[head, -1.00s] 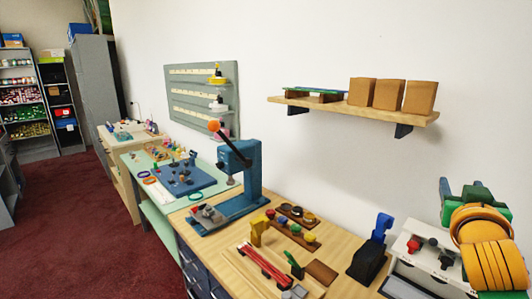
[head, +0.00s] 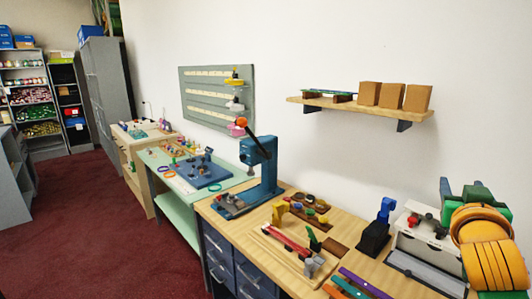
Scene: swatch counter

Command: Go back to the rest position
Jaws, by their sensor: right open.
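My right gripper (head: 460,190) is at the right edge of the head view, in front of the white wall. Its fingers point up and stand apart with nothing visible between them. My right arm, with its orange and yellow banded links, is folded below it and hides part of the counter's right end. My left gripper is not in view. The wooden counter (head: 235,212) runs along the wall, with its near right part below my right arm.
A blue press (head: 262,165) with an orange-knobbed lever stands on the counter. A dark blue stand (head: 377,232) and a white device (head: 425,238) stand nearer. A wall shelf (head: 350,106) holds several brown boxes. The dark red floor (head: 90,230) at left is clear.

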